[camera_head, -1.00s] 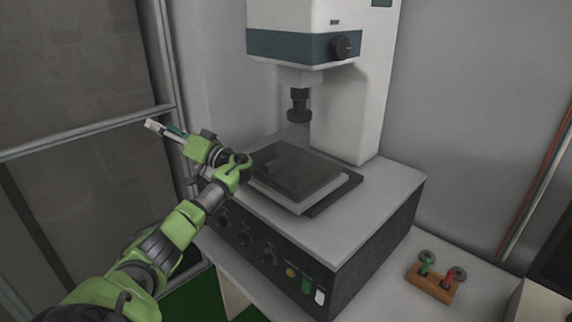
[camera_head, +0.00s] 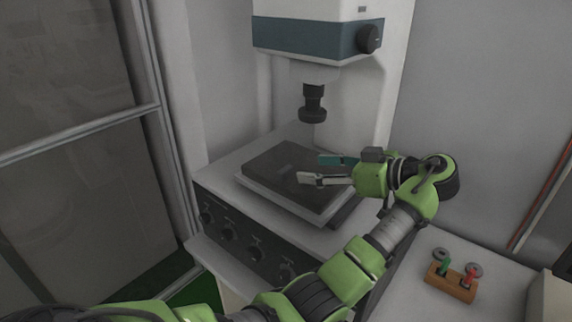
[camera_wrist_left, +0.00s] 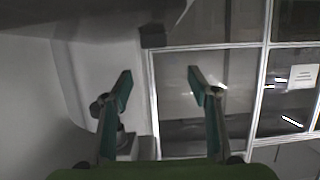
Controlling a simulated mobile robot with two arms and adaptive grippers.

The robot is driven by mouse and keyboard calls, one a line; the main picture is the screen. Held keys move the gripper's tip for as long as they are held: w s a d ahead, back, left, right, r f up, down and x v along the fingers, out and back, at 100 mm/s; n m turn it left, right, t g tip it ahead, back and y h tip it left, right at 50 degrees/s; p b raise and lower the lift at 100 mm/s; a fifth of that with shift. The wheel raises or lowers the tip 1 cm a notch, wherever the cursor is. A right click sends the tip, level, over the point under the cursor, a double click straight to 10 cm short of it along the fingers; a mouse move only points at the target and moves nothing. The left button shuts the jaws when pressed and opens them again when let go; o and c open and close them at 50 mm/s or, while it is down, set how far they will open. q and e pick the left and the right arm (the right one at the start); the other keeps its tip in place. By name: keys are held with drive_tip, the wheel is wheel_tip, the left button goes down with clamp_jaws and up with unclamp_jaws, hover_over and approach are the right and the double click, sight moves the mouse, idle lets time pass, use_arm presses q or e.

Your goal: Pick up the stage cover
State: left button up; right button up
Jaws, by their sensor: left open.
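The stage cover (camera_head: 262,165) is a dark flat plate lying on the light stage below the instrument's lens. A small raised block on top of it appears to be its handle (camera_head: 286,169). My left gripper (camera_head: 311,169) is open and empty, its fingers pointing left over the right part of the cover. In the left wrist view both fingers (camera_wrist_left: 160,78) stand apart with nothing between them. A small dark block, likely the handle (camera_wrist_left: 152,37), shows ahead of them near the top edge. I cannot tell the exact height of the fingers above the cover. My right gripper is out of view.
The dark lens (camera_head: 312,105) hangs above the back of the stage. The instrument's white column (camera_head: 375,110) stands close behind my left gripper. An orange-brown block (camera_head: 451,283) with green and red pegs sits on the table at right. A framed glass panel (camera_head: 75,80) is at left.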

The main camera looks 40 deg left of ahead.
sight(287, 169)
use_arm(q)
drive_tip(key=shift+w+d, duration=0.1)
drive_tip(key=shift+d, duration=0.7)
drive_tip(key=shift+f, duration=0.1)
drive_tip(key=shift+m, duration=0.3)
drive_tip(key=p+x, duration=0.1)
drive_tip(key=x, duration=0.2)
drive_tip(key=p+x, duration=0.2)
drive_tip(key=x, duration=0.2)
drive_tip(key=shift+w+d+f, duration=0.1)
drive_tip(key=shift+w, duration=0.1)
drive_tip(key=shift+a+f, duration=0.15)
drive_tip(key=shift+a, duration=0.15)
drive_tip(key=shift+a+f+p, duration=0.1)
drive_tip(key=shift+a+p, duration=0.25)
drive_tip(key=shift+p, duration=0.25)
drive_tip(key=p+x, duration=0.3)
drive_tip(key=x, duration=0.1)
drive_tip(key=shift+w+f, duration=0.15)
drive_tip(key=shift+a+f+t, duration=0.3)
drive_tip(key=shift+d, duration=0.15)
drive_tip(key=shift+c, duration=0.7)
drive_tip(key=c, duration=1.2)
drive_tip(key=shift+r, duration=0.1)
